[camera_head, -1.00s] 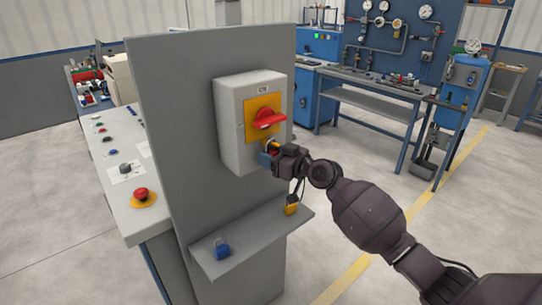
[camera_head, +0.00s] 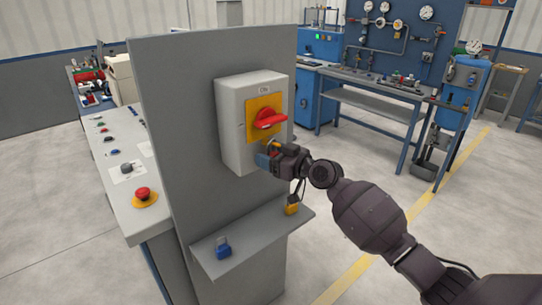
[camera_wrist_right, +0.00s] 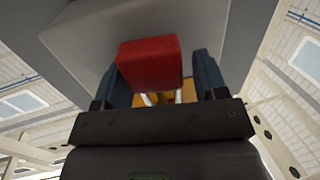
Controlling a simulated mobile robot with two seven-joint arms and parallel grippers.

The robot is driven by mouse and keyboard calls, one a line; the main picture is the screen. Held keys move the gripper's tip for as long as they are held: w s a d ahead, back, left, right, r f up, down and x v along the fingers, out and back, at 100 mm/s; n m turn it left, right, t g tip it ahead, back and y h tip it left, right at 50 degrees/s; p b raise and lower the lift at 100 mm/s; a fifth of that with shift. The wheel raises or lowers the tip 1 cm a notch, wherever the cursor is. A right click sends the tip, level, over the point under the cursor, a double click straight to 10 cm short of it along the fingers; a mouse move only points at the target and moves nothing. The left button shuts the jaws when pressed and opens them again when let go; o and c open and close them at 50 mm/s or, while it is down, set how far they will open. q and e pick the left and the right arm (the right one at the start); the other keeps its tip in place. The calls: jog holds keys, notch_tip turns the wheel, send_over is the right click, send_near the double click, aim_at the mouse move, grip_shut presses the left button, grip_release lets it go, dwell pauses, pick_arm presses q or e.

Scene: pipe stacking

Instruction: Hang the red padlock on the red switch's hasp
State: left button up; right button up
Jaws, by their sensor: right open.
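The red switch (camera_head: 268,119) is a red handle on a yellow plate (camera_head: 250,125) on the front of a light grey box (camera_head: 232,133). My right gripper (camera_head: 265,161) is just below the handle, close against the box's lower front. In the wrist view the red padlock (camera_wrist_right: 149,63) sits between the fingers of my right gripper (camera_wrist_right: 164,80). The fingers are open, with a clear gap on the padlock's right side. Pale bits of what may be its shackle show below it against yellow. The gripper mostly hides the hasp, so I cannot tell whether the shackle is through it. My left gripper is not in view.
The box is mounted on a grey upright panel (camera_head: 185,150). A shelf (camera_head: 255,242) below carries a blue padlock (camera_head: 223,248) and a yellow padlock (camera_head: 292,205). A control desk (camera_head: 120,185) with a red button (camera_head: 142,193) stands at left. Open floor lies right.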

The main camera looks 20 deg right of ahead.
jog(key=shift+w+d+r, duration=0.1)
jog(key=shift+d+r, duration=0.05)
jog(key=shift+d, duration=0.1)
jog(key=b+v, duration=0.1)
jog(key=v, duration=0.9)
jog(key=shift+s, duration=0.45)
jog(key=s+f+m+h, duration=0.1)
jog(key=s+f+h, duration=0.35)
jog(key=f, duration=0.45)
jog(key=s+f+m+h, duration=0.25)
jog(key=s+f, duration=0.35)
jog(key=f, duration=0.3)
jog(key=s+f+m+g+h, duration=0.1)
jog(key=s+f, duration=0.5)
jog(key=s, duration=0.3)
jog(key=s+f+m+g+h, duration=0.1)
jog(key=s+f+g, duration=0.1)
jog(key=s+f, duration=0.5)
jog(key=shift+s+a+h, duration=0.3)
jog(key=shift+s+a, duration=0.15)
jog(key=shift+s, duration=0.4)
